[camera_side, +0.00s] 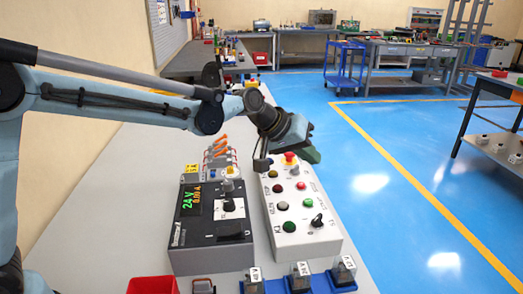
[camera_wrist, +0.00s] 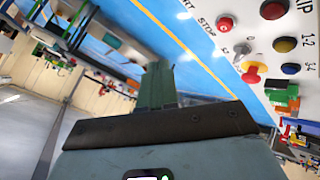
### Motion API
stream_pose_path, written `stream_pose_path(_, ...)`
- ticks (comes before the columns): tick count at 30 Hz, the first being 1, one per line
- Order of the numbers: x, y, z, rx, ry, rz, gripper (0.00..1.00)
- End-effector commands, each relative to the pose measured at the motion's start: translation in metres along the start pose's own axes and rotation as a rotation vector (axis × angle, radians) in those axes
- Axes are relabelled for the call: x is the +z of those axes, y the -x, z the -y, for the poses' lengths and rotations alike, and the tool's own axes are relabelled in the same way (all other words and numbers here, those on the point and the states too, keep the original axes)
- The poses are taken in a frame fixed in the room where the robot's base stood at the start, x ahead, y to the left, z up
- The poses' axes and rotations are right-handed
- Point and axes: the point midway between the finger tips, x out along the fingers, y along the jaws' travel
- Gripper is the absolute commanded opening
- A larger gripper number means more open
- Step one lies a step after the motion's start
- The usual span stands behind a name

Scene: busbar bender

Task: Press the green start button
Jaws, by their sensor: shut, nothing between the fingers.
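The green start button (camera_side: 307,202) sits on the white control box (camera_side: 297,241), below a red button (camera_side: 301,186) in the side view. In the wrist view the control box (camera_wrist: 262,38) shows at upper right with a red button (camera_wrist: 225,24) by the STOP label; the green start button is outside that view. My gripper (camera_side: 313,154) is near the box's far end by the red emergency knob (camera_side: 289,158), apart from the green button. In the wrist view my gripper (camera_wrist: 158,66) is shut with its green fingers together and nothing between them.
A dark power supply (camera_side: 211,257) with a lit display stands left of the box. A blue rack of small clear-topped parts (camera_side: 302,278) and a red bin (camera_side: 152,285) lie in front. A black selector knob (camera_side: 317,220) stands up near the green button.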

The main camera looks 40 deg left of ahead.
Motion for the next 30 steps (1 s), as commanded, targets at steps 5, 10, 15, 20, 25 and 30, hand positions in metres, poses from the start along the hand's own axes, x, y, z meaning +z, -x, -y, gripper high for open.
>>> stream_pose_path(5, 0.002, -0.003, 0.002, -0.001, -0.001, 0.000, 0.00)
stream_pose_path(10, 0.010, -0.014, 0.010, -0.001, -0.001, 0.000, 0.00)
stream_pose_path(15, 0.021, -0.030, 0.022, -0.001, -0.001, 0.000, 0.00)
stream_pose_path(20, 0.032, -0.043, 0.033, -0.001, -0.001, 0.000, 0.00)
stream_pose_path(25, 0.040, -0.055, 0.041, -0.001, -0.001, 0.000, 0.00)
stream_pose_path(30, 0.044, -0.060, 0.044, -0.001, -0.001, 0.000, 0.00)
